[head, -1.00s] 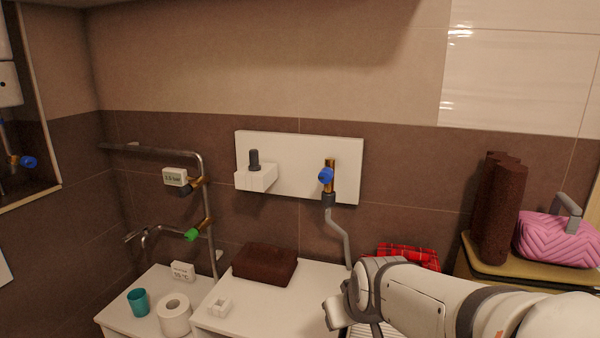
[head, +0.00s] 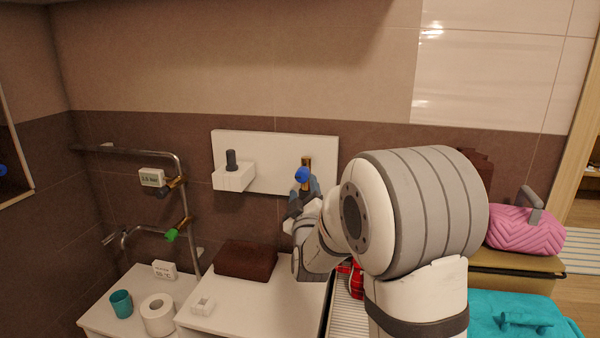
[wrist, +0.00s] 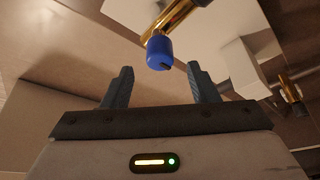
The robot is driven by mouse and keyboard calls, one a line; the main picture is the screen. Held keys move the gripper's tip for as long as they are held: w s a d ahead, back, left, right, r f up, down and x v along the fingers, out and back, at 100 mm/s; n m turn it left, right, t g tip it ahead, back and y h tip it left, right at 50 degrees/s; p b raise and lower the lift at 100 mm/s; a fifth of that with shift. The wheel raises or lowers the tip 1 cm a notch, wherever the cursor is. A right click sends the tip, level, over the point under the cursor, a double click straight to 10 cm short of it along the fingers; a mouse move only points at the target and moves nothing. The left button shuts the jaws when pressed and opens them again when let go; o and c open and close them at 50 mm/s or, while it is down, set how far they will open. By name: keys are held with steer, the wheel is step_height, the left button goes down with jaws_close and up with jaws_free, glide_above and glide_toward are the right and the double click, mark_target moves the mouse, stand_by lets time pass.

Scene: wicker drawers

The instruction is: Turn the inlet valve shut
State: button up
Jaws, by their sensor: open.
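A brass valve (head: 307,163) with a blue knob (head: 302,175) is mounted on the white wall board (head: 270,182). My gripper (head: 304,186) is raised at the knob, with its fingers open and empty. In the wrist view, the blue knob (wrist: 160,52) shows just beyond and between the two fingertips of my gripper (wrist: 160,70). The knob appears apart from both fingers, but its exact depth from the tips is hard to tell. My arm and gripper hide the pipe below the valve.
A white box with a dark knob (head: 231,160) sits on the board, left of the valve. A rail with a green-handled valve (head: 172,235) and a small display (head: 152,177) stands further left.

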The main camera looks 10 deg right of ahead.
mark_target(302, 179)
steer(key=p+x, duration=0.2)
steer(key=x, duration=0.5)
steer(key=shift+c, duration=0.4)
steer(key=shift+f, duration=0.1)
steer(key=c, duration=0.9)
